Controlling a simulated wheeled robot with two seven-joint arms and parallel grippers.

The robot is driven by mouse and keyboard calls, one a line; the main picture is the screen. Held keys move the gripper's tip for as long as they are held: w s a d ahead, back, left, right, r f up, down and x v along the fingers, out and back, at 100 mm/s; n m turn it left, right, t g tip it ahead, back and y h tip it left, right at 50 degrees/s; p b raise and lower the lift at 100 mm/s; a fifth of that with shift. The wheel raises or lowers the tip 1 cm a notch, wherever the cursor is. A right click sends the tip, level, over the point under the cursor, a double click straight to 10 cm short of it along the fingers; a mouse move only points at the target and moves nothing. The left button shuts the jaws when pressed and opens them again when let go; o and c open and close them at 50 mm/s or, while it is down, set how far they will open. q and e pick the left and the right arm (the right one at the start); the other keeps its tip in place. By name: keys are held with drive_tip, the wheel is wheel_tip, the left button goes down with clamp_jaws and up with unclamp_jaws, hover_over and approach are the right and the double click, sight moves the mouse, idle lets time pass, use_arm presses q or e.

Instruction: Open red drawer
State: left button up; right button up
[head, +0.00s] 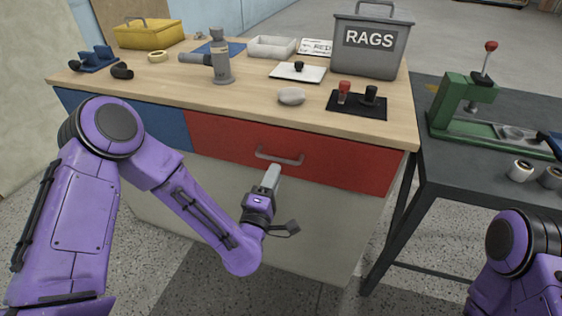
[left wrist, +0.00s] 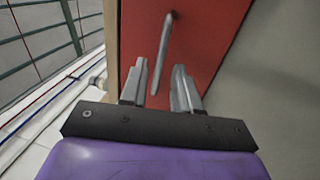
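The red drawer (head: 225,138) is the right front of the workbench, and it looks flush with the blue front beside it. Its grey bar handle (head: 280,158) runs across the middle of the front. My left gripper (head: 273,170) is just below the handle in the head view. Whether the fingers touch the handle cannot be told. My right gripper is not in view; only part of my right arm shows.
The wooden benchtop (head: 240,95) holds a grey RAGS bin (head: 370,50), a yellow toolbox (head: 150,35), a white tray (head: 271,47) and a black switch panel (head: 357,105). A dark table (head: 480,165) with a green press (head: 462,105) stands at the right. The floor in front is clear.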

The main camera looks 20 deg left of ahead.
sight(281, 159)
use_arm(q)
drive_tip(key=w, duration=0.4)
drive_tip(key=w+r, duration=0.1)
drive_tip(key=w, duration=0.1)
drive_tip(key=shift+d+p, duration=0.1)
drive_tip(key=shift+p, duration=0.3)
clamp_jaws()
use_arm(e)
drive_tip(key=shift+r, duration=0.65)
use_arm(q)
drive_tip(key=shift+f, duration=0.1)
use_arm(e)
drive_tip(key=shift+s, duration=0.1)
